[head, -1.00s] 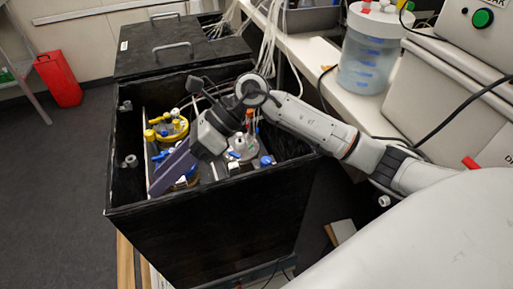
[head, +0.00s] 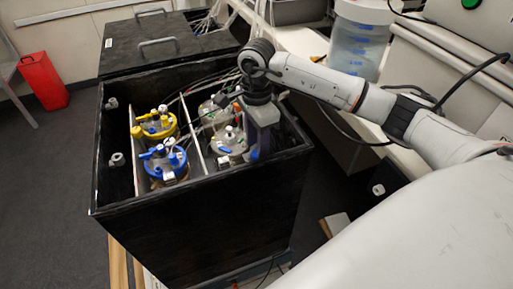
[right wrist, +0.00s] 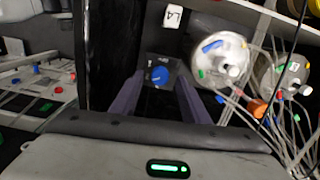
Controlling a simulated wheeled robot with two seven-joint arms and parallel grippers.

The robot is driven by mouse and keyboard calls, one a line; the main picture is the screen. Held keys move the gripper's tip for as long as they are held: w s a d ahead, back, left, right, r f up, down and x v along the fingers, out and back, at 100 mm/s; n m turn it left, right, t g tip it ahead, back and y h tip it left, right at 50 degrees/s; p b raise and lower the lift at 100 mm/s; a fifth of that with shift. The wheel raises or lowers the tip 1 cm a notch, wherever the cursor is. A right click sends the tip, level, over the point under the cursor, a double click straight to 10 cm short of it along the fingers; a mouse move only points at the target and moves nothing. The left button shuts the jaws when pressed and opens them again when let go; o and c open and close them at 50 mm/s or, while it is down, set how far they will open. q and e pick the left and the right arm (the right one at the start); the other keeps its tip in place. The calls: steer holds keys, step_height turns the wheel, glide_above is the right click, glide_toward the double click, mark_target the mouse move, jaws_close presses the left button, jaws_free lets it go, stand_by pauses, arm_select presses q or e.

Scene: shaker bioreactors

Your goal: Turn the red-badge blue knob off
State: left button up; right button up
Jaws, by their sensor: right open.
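A blue round knob (right wrist: 159,75) sits on a small dark block in the right wrist view. No red badge on it can be made out. My right gripper (right wrist: 157,90) is open. Its two purple fingers reach along either side of the knob, with a gap between them; I cannot tell how deep they are or whether they touch it. In the head view my right gripper (head: 258,148) points down inside the right side of the black box (head: 200,215), and it hides the knob there. My left gripper is not in view.
In the box, a yellow-ringed vessel (head: 154,125) and a blue-ringed vessel (head: 166,163) stand left of a divider. A clear-topped vessel (head: 230,141) with tubes stands close to my right gripper. A bench with a clear tank (head: 355,45) lies behind my right arm.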

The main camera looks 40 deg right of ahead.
steer(key=shift+f, duration=1)
steer(key=shift+c, duration=0.5)
jaws_close()
